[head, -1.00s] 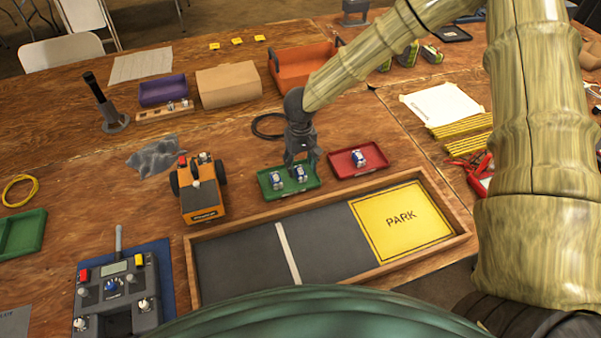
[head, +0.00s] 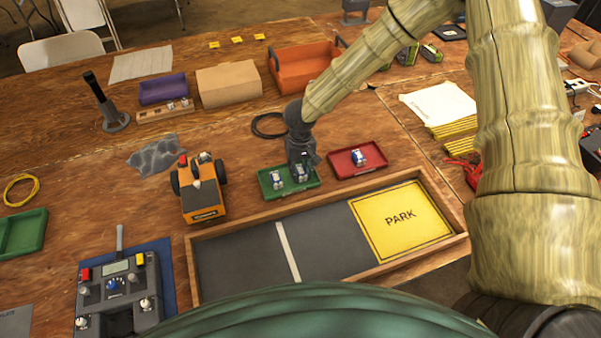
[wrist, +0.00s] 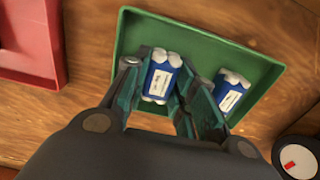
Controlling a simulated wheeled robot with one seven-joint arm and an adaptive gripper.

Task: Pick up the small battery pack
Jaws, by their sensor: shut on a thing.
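Two small blue-and-white battery packs are at the green tray (head: 314,184). My gripper (head: 302,174) is low over the tray's right half and shut on the right-hand battery pack (wrist: 160,78), one finger on each side of it. I cannot tell whether this pack touches the tray floor. The other battery pack (head: 277,180) lies in the tray's left half; in the wrist view (wrist: 230,92) it is just right of my fingers, partly hidden by one. A third battery pack (head: 360,157) is in the red tray (head: 342,166) to the right.
An orange wheeled vehicle (head: 203,199) stands left of the green tray. A wooden-framed pit (head: 340,250) with a yellow PARK panel (head: 400,218) lies in front. A black cable loop (head: 268,126) is behind the tray. A controller (head: 118,290) is at the front left.

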